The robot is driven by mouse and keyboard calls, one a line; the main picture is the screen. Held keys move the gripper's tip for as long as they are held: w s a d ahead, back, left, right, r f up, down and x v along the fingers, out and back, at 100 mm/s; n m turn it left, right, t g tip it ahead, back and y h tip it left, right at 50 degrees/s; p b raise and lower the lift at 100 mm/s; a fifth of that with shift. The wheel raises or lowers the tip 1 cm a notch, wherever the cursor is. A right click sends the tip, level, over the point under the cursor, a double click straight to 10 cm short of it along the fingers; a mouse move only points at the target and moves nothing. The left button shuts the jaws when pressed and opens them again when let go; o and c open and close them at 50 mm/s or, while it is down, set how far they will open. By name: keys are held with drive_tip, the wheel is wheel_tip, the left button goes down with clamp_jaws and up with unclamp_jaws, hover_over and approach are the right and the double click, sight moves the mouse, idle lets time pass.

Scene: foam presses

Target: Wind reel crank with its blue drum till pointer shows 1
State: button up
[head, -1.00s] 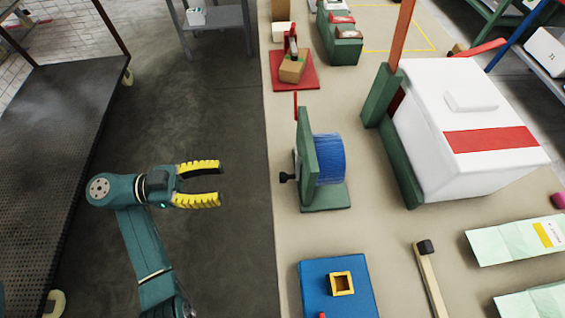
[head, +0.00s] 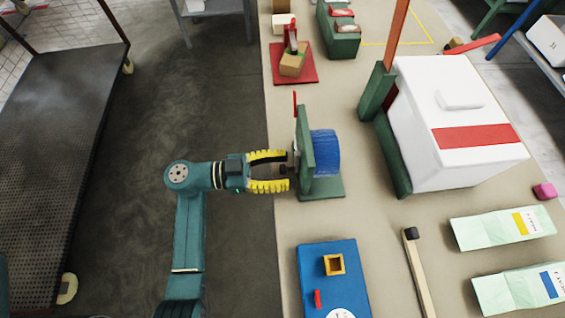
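The reel stands on the table with a green upright plate and base (head: 322,187) and a blue drum (head: 326,153) on its right side. A red pointer (head: 295,103) sticks up at the top of the plate. The dark crank knob (head: 284,170) is on the plate's left side. My gripper (head: 288,171) has yellow ribbed fingers, open, with one finger above and one below the knob in the picture. I cannot tell whether either finger touches it. The dial face and its numbers are hidden from this view.
A blue board (head: 333,290) with a yellow square frame lies in front of the reel. A white box press (head: 450,115) stands to the right. A red plate (head: 294,76) with a clamp sits behind. The floor left of the table is clear up to a dark cart (head: 60,150).

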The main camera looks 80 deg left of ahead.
clamp_jaws()
drive_tip(key=shift+d+r, duration=0.1)
drive_tip(key=shift+d, duration=0.05)
